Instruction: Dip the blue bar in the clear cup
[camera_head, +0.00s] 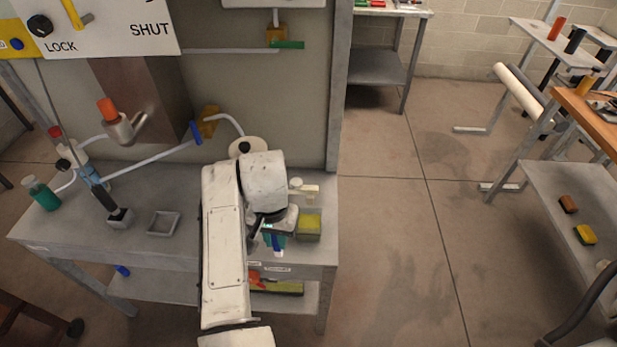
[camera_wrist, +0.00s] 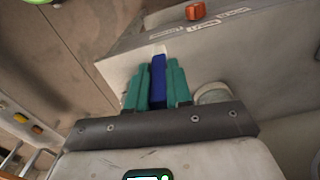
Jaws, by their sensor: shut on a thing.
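My gripper (camera_wrist: 158,80) has teal fingers shut on the dark blue bar (camera_wrist: 158,84), which stands between them in the wrist view. In the head view my gripper (camera_head: 275,240) is at the bench's front right edge, partly hidden by my arm. A round, pale rim (camera_wrist: 213,93) shows just right of the fingers in the wrist view, mostly hidden by my gripper's body. I cannot tell whether it is the clear cup. No clear cup can be made out for certain in the head view.
The grey bench (camera_head: 60,235) carries a small square tray (camera_head: 163,223), a green bottle (camera_head: 42,195), a black-handled tool (camera_head: 105,198) and a yellow-green block (camera_head: 310,227) close right of my gripper. White pipes run along the back panel. Open floor (camera_head: 400,250) lies right of the bench.

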